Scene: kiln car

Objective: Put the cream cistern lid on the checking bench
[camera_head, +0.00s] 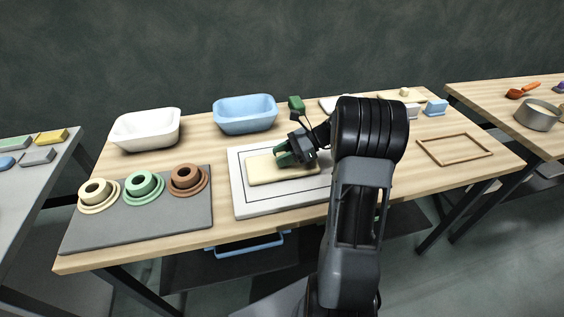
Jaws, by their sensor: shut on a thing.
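The cream cistern lid (261,171) is a flat, pale rectangular slab. It is over a white board (240,203) with a dark outline, on the middle wooden table. My gripper (284,158) comes in from the right and is shut on the lid near its upper right part. The fingers and my arm hide part of the lid's right side. I cannot tell whether the lid rests on the board or is just above it. No label shows which surface is the checking bench.
White (147,130) and blue (245,114) basins stand behind, left of my arm. A grey mat (180,228) holds cream, green and brown ringed pieces. A thin wooden frame (455,150) lies at right. A grey table (20,190) stands left, another wooden table (515,85) right.

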